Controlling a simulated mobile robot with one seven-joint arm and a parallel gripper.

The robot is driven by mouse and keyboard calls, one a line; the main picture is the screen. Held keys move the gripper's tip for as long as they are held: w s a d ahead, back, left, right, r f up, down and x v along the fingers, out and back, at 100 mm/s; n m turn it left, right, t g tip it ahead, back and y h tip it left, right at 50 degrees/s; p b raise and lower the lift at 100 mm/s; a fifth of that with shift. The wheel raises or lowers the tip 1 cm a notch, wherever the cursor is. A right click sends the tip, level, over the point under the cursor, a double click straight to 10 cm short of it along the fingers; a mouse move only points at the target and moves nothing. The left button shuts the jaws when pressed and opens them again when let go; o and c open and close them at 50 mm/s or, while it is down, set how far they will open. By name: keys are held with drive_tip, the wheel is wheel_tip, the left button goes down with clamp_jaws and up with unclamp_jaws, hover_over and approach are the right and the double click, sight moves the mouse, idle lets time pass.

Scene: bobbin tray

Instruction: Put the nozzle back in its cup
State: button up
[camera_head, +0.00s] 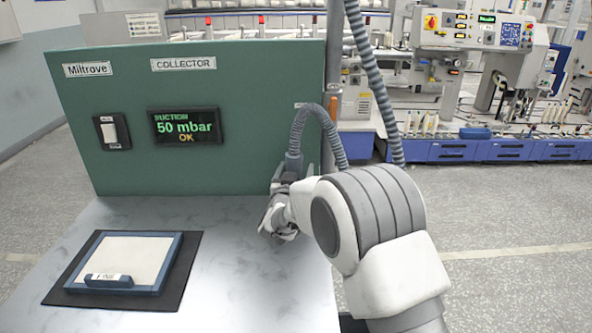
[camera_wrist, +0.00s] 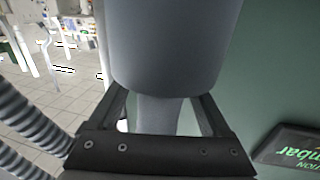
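The nozzle (camera_head: 293,162) is grey and hangs at the end of a curved, ribbed grey hose (camera_head: 312,110), in front of the right end of the green collector. My gripper (camera_head: 281,215) is at its lower side in the head view. In the wrist view, a wide grey cylinder (camera_wrist: 165,45) narrows to a grey neck (camera_wrist: 158,115) between the two fingers of my gripper (camera_wrist: 160,100). The fingers close in on the neck from both sides; their tips are hidden behind the wide part. I cannot make out the cup in either view.
The green collector (camera_head: 220,80) has a display (camera_head: 186,126) reading 50 mbar OK and a switch (camera_head: 111,132). A blue-framed tray (camera_head: 172,262) on a dark mat (camera_head: 188,262) lies at the front left. The grey tabletop (camera_head: 240,280) between it and my arm is clear.

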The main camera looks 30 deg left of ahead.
drive_tip(key=shift+r, duration=0.2)
drive_tip(key=v, duration=1.2)
drive_tip(key=shift+p, duration=0.4)
drive_tip(key=w+d+r+g, duration=0.2)
drive_tip(key=w+d+r, duration=0.2)
drive_tip(key=d+r, duration=0.3)
drive_tip(key=s+d+r+g, duration=0.2)
drive_tip(key=d, duration=0.5)
drive_tip(key=s+d+r+g, duration=0.1)
drive_tip(key=d+r+g, duration=0.15)
drive_tip(key=d, duration=0.45)
drive_tip(key=s+d+f+m+g+h, duration=0.1)
drive_tip(key=s+d+g+h, duration=0.1)
drive_tip(key=s+d, duration=1)
drive_tip(key=s+d+f+m+g+h, duration=0.2)
drive_tip(key=s+d+g+h, duration=0.1)
drive_tip(key=s+d, duration=0.9)
drive_tip(key=shift+f+m+h, duration=0.15)
drive_tip(key=shift+m+h, duration=0.15)
